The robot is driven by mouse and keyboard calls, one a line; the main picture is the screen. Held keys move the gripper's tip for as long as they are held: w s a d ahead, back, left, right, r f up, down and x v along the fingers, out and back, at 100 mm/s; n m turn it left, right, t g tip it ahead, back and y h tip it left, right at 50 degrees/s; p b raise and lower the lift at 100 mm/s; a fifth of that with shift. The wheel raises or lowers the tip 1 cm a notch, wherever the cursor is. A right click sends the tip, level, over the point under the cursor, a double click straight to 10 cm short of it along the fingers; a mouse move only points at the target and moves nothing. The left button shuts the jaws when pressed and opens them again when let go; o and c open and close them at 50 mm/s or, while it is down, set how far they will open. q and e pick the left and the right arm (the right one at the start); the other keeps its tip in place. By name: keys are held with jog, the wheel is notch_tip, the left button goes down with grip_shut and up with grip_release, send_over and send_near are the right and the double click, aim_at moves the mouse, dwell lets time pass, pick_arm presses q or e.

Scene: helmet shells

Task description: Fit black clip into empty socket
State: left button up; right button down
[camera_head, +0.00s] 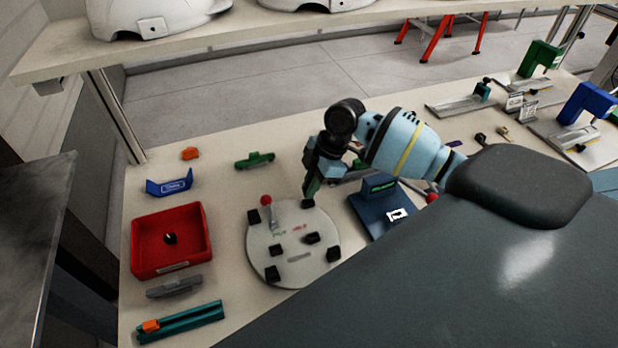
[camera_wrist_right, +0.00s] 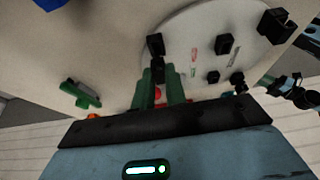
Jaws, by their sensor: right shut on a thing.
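My right gripper (camera_head: 309,190) points down over the far edge of the round pale plate (camera_head: 277,250). Its green fingers (camera_wrist_right: 160,85) are shut on a small black clip (camera_wrist_right: 155,45), which also shows at the fingertips in the head view (camera_head: 308,203). I cannot tell whether the held clip touches the plate. Several other black clips stand on the plate, one near its middle (camera_head: 312,238) and one at its lower left (camera_head: 272,274). The empty socket cannot be made out. My left gripper is not in view.
A lever with a red knob (camera_head: 266,200) stands at the plate's upper left. A red tray (camera_head: 140,242) holding one black piece (camera_head: 170,238) is on the left. A blue stand (camera_head: 376,212) is close on the right. A green part (camera_head: 255,160) lies behind on the table.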

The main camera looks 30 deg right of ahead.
jog(key=shift+p, duration=0.3)
dwell(2.2)
jog(key=shift+f+b, duration=0.4)
jog(key=shift+f, duration=0.9)
jog(key=c, duration=1.4)
grip_release()
jog(key=shift+o, duration=0.3)
jog(key=v, duration=0.7)
jog(key=shift+r, duration=0.4)
jog(key=shift+d+f, duration=0.1)
jog(key=shift+d, duration=0.05)
